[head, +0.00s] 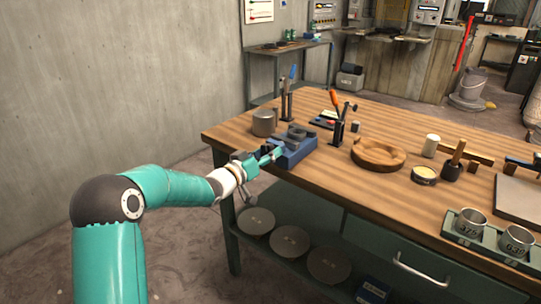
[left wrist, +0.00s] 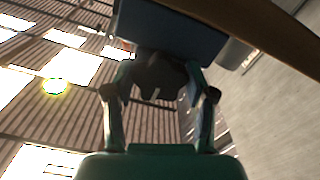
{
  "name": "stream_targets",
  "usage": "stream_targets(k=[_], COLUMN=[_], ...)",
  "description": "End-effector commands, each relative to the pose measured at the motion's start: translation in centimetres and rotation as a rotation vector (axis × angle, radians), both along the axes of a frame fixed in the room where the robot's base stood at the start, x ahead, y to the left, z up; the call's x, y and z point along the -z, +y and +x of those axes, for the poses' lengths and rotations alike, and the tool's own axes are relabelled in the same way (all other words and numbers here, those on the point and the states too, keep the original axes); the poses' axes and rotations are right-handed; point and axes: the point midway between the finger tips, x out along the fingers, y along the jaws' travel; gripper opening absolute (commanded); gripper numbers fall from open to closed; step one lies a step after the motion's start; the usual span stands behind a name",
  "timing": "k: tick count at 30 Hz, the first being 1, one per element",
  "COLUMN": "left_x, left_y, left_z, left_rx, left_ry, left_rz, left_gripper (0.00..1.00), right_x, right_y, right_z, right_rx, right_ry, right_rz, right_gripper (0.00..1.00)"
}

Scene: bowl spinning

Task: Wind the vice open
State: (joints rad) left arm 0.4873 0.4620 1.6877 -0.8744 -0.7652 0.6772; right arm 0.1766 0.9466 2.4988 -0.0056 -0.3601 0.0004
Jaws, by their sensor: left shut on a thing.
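The blue vice (head: 297,153) sits at the near left edge of the wooden workbench, with a dark round piece (head: 296,131) on top. My left gripper (head: 270,155) reaches in from the left to the vice's front. In the left wrist view the blue vice body (left wrist: 170,32) fills the top. The gripper's two fingers (left wrist: 160,95) are on either side of a dark knob or handle (left wrist: 157,72) below the vice, and the gripper is shut on it. In the head view the gripper hides most of this handle. My right gripper is not in view.
The wooden workbench (head: 320,180) holds a grey cup (head: 264,122), upright tool holders (head: 338,130), a round wooden bowl (head: 378,153) and a tray with metal cups (head: 490,236). Several discs (head: 290,241) lie on the shelf below. A grey wall stands at left.

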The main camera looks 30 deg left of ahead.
Motion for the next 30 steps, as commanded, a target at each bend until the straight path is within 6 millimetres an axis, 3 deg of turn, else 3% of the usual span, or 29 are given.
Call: stream_targets(k=[1,2,6,20,30], left_x=[1.0,1.0,0.7,0.3,0.3], left_y=[-0.2,-0.2,-0.2,0.0,0.6], left_z=[-0.1,0.0,0.0,-1.0,-7.2], left_rx=[0.003,0.004,0.003,0.001,-0.001], left_ry=[0.021,0.02,0.014,0.007,0.009], left_rz=[-0.004,-0.004,-0.003,-0.001,0.0], left_gripper=[0.2,0.6,0.8,0.8,0.8], right_x=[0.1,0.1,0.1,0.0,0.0], right_y=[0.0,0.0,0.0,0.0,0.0], right_z=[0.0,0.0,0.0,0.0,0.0], right_rx=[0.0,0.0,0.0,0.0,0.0], right_ry=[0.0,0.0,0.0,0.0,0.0], right_rz=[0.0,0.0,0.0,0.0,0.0], right_gripper=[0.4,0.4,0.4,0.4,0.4])
